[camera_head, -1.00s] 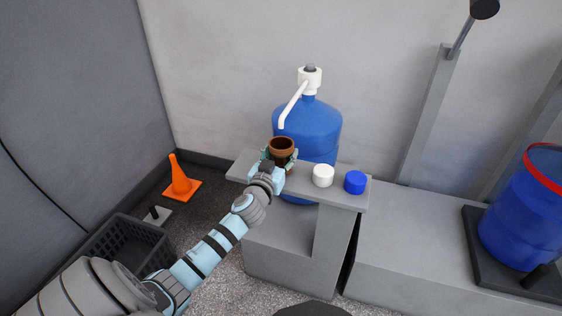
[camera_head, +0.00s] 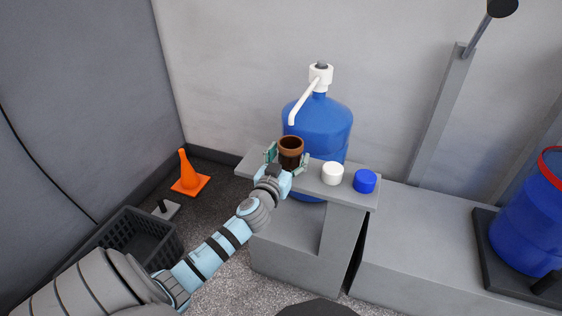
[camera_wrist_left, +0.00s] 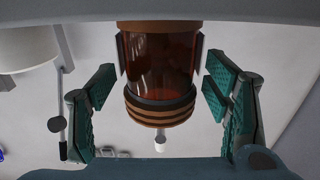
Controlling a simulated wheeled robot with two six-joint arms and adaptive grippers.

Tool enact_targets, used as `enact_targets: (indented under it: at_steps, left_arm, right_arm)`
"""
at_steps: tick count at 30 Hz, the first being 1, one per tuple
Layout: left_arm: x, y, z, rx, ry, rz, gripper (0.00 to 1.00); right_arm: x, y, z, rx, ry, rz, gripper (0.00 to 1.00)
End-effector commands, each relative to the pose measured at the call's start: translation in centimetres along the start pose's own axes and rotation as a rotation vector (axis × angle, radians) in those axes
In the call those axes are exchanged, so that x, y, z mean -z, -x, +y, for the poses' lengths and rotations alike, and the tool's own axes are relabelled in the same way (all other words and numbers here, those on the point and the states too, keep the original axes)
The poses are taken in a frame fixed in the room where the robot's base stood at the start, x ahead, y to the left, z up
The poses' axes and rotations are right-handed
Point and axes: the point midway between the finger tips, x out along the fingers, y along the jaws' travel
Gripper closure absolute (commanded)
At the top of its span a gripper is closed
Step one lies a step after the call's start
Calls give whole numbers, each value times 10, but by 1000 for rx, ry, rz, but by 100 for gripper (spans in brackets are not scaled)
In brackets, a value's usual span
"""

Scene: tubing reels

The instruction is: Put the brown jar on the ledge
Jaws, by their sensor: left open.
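The brown jar (camera_head: 291,149) stands upright, open end up, at the left part of the grey ledge (camera_head: 350,195), in front of the blue water bottle. My left gripper (camera_head: 286,158) is open, with its green-padded fingers on both sides of the jar. In the left wrist view the jar (camera_wrist_left: 160,65) appears upside down between the spread fingers of the gripper (camera_wrist_left: 160,105), with gaps on both sides. The jar's contact with the ledge is partly hidden by the gripper. My right gripper is out of view.
The blue bottle (camera_head: 322,122) with a white pump stands close behind. A black crate (camera_head: 130,240) and an orange cone (camera_head: 187,170) are on the floor at left.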

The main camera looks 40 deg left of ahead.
Motion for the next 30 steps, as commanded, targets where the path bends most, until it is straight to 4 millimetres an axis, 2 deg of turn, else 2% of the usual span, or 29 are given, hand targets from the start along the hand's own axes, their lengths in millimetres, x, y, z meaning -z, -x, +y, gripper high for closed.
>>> enact_targets:
  at_steps: [6, 10, 13, 16, 17, 19, 20, 23, 24, 26, 27, 29, 30]
  left_arm:
    - [0, 57, 0, -3, -2, -3, 29]
    - [0, 87, 0, -2, 0, -2, 29]
    - [0, 100, 0, -1, 1, -1, 29]
    - [0, 103, 0, 0, 0, -1, 29]
    - [-3, 103, -1, 2, -2, -8, 29]
    - [-26, 104, -4, 11, -21, -62, 29]
    - [-44, 105, -6, 18, -35, -106, 29]
    - [-140, 123, -17, 32, -110, -341, 29]
    - [-189, 141, -19, 27, -142, -463, 29]
    - [-262, 180, -19, 0, -180, -651, 29]
    - [-306, 212, -15, -27, -200, -771, 29]
    - [-360, 265, -7, -77, -218, -931, 29]
    - [-388, 298, 0, -112, -222, -1019, 29]
  right_arm:
    - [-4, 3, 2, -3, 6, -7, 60]
    - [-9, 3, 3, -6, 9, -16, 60]
    - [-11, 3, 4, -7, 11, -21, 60]
    - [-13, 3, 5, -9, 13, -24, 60]
    - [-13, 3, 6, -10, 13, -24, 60]
    - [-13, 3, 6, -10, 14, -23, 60]
    - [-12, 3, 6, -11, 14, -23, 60]
    - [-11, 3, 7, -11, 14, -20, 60]
    - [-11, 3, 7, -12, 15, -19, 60]
    - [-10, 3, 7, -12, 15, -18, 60]
    - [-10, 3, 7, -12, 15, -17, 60]
    - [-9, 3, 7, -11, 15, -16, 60]
    - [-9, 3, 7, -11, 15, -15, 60]
